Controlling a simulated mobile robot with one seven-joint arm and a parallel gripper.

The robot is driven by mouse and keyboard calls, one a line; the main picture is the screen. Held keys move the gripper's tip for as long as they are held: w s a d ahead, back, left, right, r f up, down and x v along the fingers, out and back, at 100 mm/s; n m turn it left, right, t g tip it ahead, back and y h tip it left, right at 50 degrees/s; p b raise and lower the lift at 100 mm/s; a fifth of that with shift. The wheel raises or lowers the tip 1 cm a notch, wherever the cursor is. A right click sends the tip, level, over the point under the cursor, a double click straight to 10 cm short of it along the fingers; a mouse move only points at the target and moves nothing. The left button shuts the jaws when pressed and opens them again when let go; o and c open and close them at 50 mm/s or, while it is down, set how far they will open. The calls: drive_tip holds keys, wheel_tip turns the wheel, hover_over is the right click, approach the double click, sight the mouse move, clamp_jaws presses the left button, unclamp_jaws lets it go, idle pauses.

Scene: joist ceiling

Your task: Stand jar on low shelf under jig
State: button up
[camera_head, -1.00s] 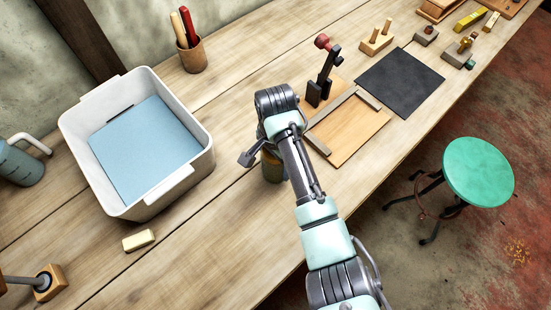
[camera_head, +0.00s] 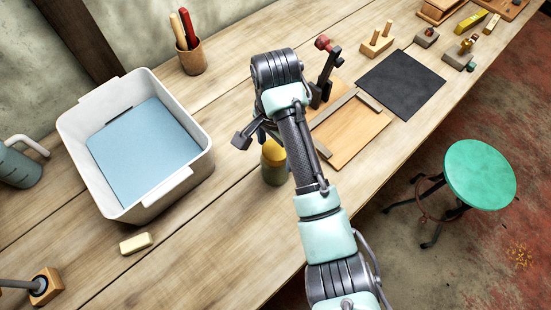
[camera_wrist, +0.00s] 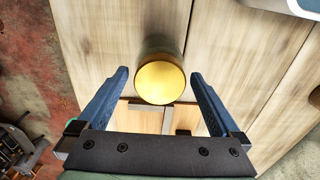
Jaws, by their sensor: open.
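A jar with a yellow lid (camera_head: 272,152) stands upright on the workbench, left of a wooden jig (camera_head: 352,137). The jig has metal strips and a black clamp with a red knob. My arm hides the jar's right side and part of the jig. My gripper (camera_head: 260,135) is open, above the jar. In the wrist view the jar's round lid (camera_wrist: 160,84) lies between the two blue fingers of my gripper (camera_wrist: 159,75), with a gap on both sides. I cannot make out a low shelf.
A white bin (camera_head: 200,170) with a blue sheet inside stands to the left. A pale block (camera_head: 137,243) lies in front of it. A pen cup (camera_head: 192,57) is at the back. A black mat (camera_head: 400,83) lies right of the jig. A green stool (camera_head: 479,174) stands off the bench.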

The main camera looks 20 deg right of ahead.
wheel_tip(320, 180, up, 5)
drive_tip(key=p, duration=0.2)
drive_tip(key=shift+f+p, duration=0.1)
drive_tip(key=shift+p, duration=0.3)
